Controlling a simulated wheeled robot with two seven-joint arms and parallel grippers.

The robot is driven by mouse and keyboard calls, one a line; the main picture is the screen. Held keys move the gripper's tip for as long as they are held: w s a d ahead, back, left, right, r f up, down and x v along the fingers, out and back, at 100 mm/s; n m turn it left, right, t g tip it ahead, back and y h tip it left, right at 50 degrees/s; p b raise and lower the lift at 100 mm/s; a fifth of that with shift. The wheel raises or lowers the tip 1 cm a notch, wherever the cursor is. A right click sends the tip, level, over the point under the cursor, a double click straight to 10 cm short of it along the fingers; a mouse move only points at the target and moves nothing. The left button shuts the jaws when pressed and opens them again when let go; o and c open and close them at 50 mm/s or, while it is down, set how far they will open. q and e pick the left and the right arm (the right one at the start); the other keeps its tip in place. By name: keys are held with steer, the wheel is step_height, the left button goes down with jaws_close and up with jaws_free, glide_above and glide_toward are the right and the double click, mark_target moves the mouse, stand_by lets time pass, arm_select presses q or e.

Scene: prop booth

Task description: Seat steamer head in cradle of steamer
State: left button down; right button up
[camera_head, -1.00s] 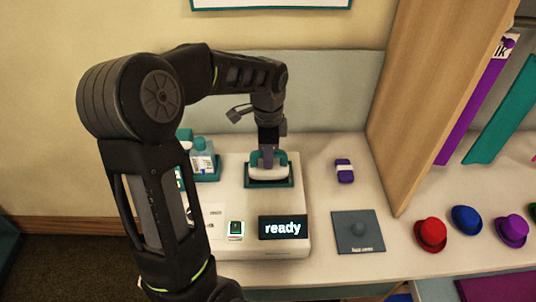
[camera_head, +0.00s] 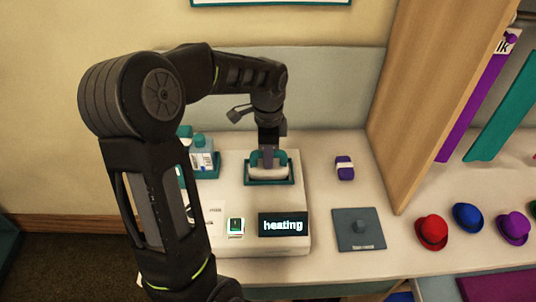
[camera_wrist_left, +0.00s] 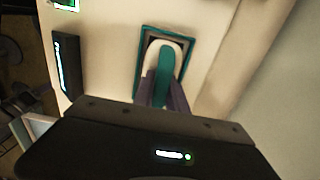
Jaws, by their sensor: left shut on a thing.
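The steamer head (camera_head: 268,172), white with a teal handle, is within the teal-rimmed cradle (camera_head: 248,181) on top of the white steamer body (camera_head: 222,179). My left gripper (camera_head: 268,156) is shut on the handle from above. In the left wrist view the steamer head (camera_wrist_left: 152,50) lies inside the dark cradle frame (camera_wrist_left: 143,36), with the gripper fingers (camera_wrist_left: 161,88) at its near end. Whether it rests fully on the cradle floor is hidden. The steamer display (camera_head: 283,225) reads "heating". My right gripper is not in view.
A bottle (camera_head: 202,155) stands in a teal holder behind left. A purple block (camera_head: 344,168) and a dark square pad (camera_head: 358,229) lie to the right. A wooden panel (camera_head: 425,90) rises beyond, with red (camera_head: 431,231), blue (camera_head: 467,218) and purple (camera_head: 513,228) hats at its right.

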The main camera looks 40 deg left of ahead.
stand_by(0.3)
arm_select(q)
steer(key=c, duration=1.3)
jaws_free()
steer(key=shift+o, duration=0.2)
step_height(320, 180, up, 8)
steer(key=shift+f+b, duration=0.1)
steer(key=shift+b, duration=0.25)
